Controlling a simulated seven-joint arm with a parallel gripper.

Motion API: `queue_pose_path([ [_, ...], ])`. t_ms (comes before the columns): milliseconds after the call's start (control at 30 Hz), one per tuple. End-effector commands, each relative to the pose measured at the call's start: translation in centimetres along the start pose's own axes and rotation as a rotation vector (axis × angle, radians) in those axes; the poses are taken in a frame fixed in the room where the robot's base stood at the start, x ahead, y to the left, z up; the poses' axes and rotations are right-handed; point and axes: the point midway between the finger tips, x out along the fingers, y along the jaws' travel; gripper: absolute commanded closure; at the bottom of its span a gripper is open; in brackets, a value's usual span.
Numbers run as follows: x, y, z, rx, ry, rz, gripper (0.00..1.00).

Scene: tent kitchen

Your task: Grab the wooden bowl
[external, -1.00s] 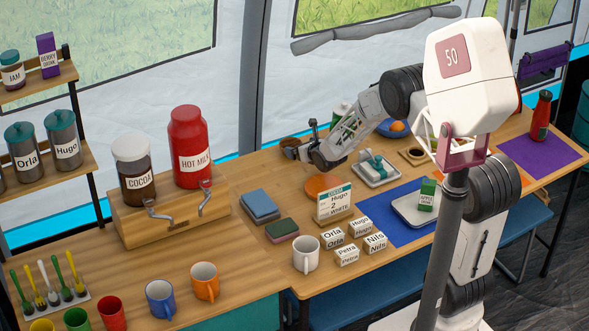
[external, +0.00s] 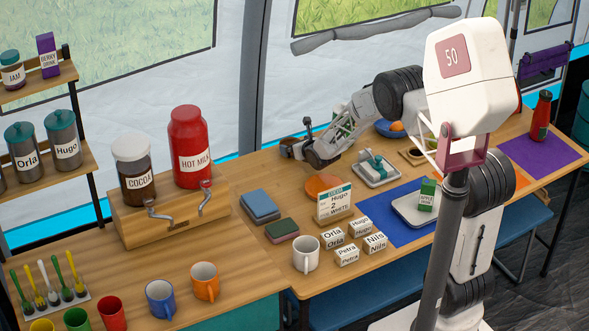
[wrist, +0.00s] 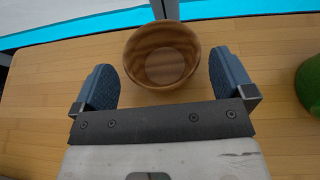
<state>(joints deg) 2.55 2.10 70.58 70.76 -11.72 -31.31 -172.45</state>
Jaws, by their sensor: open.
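The wooden bowl (wrist: 162,57) is round and brown and sits upright and empty on the table, in the upper middle of the wrist view. My gripper (wrist: 165,75) is open, with one dark blue finger on each side of the bowl's near part. A narrow gap shows at the left finger; the right finger is very close to the bowl's side, and I cannot tell if it touches. In the external view my gripper (external: 295,149) is low over the back of the table, and the bowl (external: 288,143) is mostly hidden behind it.
An orange plate (external: 322,187) and a card sign (external: 334,205) stand in front of my gripper. A tray with a teal-topped item (external: 376,172) is to the right. A green object (wrist: 309,85) is at the wrist view's right edge. The tent wall is close behind the bowl.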

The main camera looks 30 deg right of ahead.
Motion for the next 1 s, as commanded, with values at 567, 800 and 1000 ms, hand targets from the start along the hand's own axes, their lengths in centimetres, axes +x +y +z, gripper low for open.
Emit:
queue_pose_path([
  [567,2.3,0.0,0.1,0.000,-0.001,0.000,0.00],
  [800,2.3,0.0,0.1,0.000,-0.001,0.000,0.00],
  [1000,2.3,0.0,0.1,0.000,-0.001,0.000,0.05],
])
